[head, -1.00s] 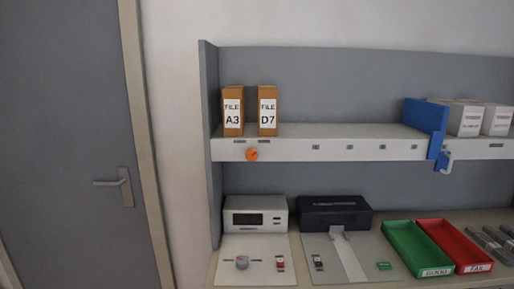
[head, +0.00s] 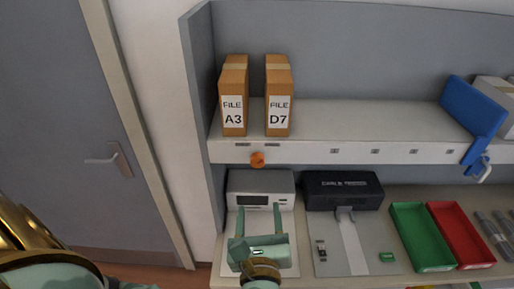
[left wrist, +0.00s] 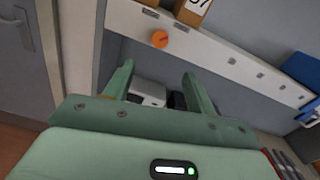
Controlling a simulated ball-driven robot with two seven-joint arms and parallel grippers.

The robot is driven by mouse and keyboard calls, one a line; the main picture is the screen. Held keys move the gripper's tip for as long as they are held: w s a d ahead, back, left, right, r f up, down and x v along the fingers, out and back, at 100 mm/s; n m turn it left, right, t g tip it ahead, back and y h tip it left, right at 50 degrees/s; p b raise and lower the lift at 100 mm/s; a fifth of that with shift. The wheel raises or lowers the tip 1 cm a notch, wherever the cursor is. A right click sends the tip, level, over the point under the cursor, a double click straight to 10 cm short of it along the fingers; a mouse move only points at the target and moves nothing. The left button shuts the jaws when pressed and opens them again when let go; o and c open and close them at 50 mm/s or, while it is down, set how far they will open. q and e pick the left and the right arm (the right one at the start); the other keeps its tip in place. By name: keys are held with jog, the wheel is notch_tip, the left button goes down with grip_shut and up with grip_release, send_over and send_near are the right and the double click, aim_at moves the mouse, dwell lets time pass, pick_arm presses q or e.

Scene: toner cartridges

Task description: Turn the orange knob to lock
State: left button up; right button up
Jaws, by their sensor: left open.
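The orange knob (head: 257,160) sits on the front edge of the white shelf (head: 350,152), near its left end, below the file boxes. It also shows in the left wrist view (left wrist: 160,39), above and beyond my fingers. The knob's exact angle is too small to tell. My right gripper is not in view.
File boxes A3 (head: 234,92) and D7 (head: 279,92) stand on the shelf above the knob. A blue bookend-like piece (head: 470,108) is at right. A dark box (head: 343,190), a green tray (head: 422,238) and a red tray (head: 462,236) stand on the bench. A door (head: 70,130) is at left.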

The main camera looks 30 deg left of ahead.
aim_at(258, 163)
pick_arm(q)
jog(key=b+x, duration=0.7)
jog(key=x, duration=0.7)
jog(key=shift+w+a, duration=0.15)
jog(key=shift+w, duration=0.1)
jog(key=shift+w+a+r, duration=0.1)
jog(key=shift+w+a, duration=0.15)
jog(key=shift+w, duration=0.15)
jog(key=c, duration=1)
